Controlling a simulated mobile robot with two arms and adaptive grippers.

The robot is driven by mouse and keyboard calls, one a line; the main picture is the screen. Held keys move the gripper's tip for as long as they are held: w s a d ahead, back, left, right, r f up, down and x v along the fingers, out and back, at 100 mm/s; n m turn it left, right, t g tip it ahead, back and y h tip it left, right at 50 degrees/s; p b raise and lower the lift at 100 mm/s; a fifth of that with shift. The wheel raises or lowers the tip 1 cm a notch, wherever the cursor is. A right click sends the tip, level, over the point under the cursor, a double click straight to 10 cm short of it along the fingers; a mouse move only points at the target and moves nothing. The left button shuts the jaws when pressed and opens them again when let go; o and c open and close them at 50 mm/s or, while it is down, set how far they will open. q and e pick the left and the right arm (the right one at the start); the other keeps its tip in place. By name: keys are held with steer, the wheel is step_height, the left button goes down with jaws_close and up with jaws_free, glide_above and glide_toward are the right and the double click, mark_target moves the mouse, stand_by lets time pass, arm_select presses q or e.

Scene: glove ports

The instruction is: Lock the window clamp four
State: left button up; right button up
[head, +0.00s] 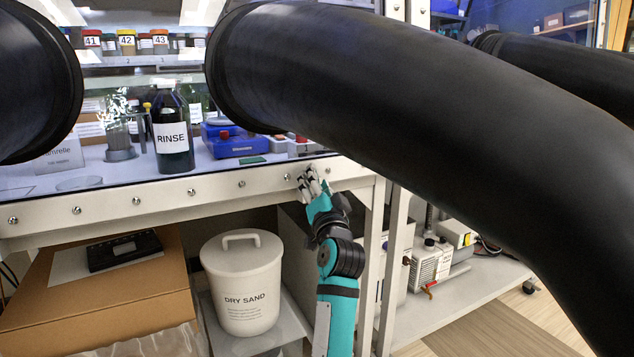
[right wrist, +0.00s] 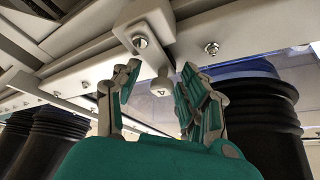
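The window clamp (right wrist: 151,30) shows in the right wrist view as a pale block on the frame, with a bolt and a rounded knob (right wrist: 161,87) marked with what looks like a 4. My right gripper (right wrist: 160,70) is open, with one finger on each side of the knob. Both fingers look apart from it, and nothing is held. In the head view my right gripper (head: 313,181) is at the lower window frame (head: 210,190), below the large black glove sleeve; I cannot make out the clamp there. My left gripper is not in view.
A large black glove sleeve (head: 420,110) hangs out over the right side, close above my right arm. Another glove port (head: 35,85) is at the left. Below the frame stand a white DRY SAND bin (head: 243,280) and a cardboard box (head: 110,290).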

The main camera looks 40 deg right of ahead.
steer(key=shift+s+r, duration=0.1)
steer(key=v, duration=1.2)
stand_by(0.4)
